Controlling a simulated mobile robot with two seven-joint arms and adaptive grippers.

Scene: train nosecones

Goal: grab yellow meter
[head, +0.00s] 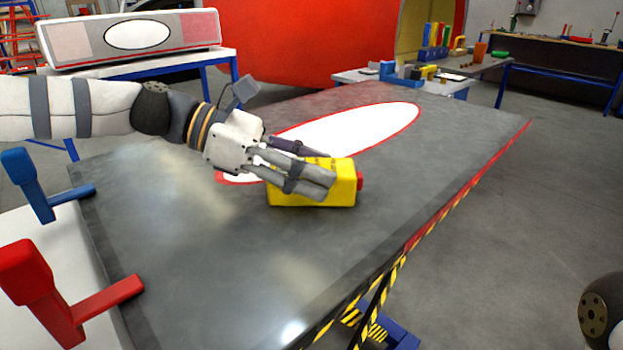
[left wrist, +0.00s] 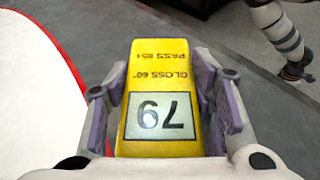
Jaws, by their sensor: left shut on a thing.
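The yellow meter (head: 315,192) is a yellow block with a red end, on the grey table in the middle of the head view. In the left wrist view its face (left wrist: 158,80) shows a display with digits and the words "GLOSS 60°" and "PASS 85+". My left gripper (head: 308,177) reaches it from the left and is shut on it, with one finger on each side. The fingers also show in the left wrist view (left wrist: 160,108). The fingers hide part of the meter's top and near side. I cannot tell whether the meter touches the table.
The grey table (head: 215,265) has a white oval with a red rim (head: 360,130) behind the meter. A blue clamp (head: 30,185) and a red clamp (head: 55,295) stand at the left edge. The table's front part is clear. Benches with tools (head: 450,68) stand farther back.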

